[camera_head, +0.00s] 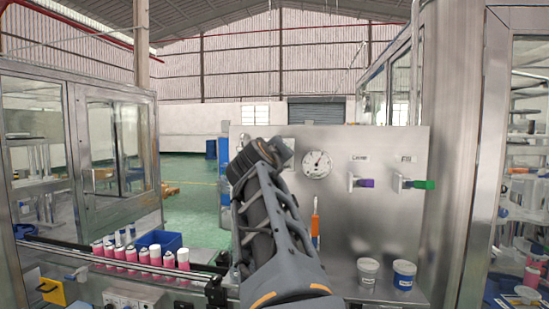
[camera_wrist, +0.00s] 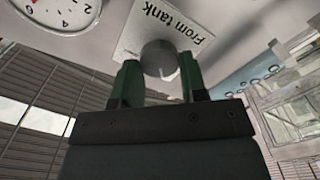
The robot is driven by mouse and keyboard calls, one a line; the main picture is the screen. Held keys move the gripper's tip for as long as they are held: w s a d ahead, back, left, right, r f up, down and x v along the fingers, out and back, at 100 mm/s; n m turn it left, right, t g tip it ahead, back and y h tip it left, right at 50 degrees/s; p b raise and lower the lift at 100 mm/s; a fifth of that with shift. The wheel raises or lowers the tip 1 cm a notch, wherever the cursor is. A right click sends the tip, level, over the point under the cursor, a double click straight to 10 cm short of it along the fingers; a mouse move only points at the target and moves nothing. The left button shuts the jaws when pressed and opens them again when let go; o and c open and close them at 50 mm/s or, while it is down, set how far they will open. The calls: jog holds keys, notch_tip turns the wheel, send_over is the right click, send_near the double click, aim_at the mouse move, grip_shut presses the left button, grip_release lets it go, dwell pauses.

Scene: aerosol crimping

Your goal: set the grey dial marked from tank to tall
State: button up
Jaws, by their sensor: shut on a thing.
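The grey dial (camera_wrist: 160,58) is round and sits on a white plate marked "From tank" (camera_wrist: 172,24), which appears upside down in the wrist view. My gripper (camera_wrist: 158,72) has its two green fingers on either side of the dial, shut on it. The fingers hide part of the dial's sides, and I cannot read which setting it points to. In the head view, my arm covers the dial and my gripper's fingertips, in front of the steel panel (camera_head: 345,215).
A white gauge (camera_head: 317,165) is right of my arm, also in the wrist view (camera_wrist: 52,12). Purple (camera_head: 367,183) and green (camera_head: 424,185) valve handles stick out farther right. Two jars (camera_head: 368,274) stand below. Several pink cans (camera_head: 143,257) stand at left by a blue bin (camera_head: 168,240).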

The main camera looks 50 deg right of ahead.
jog(key=shift+n, duration=0.5)
jog(key=o, duration=0.9)
jog(key=b+v, duration=0.5)
jog(key=v, duration=0.9)
jog(key=shift+w, duration=0.1)
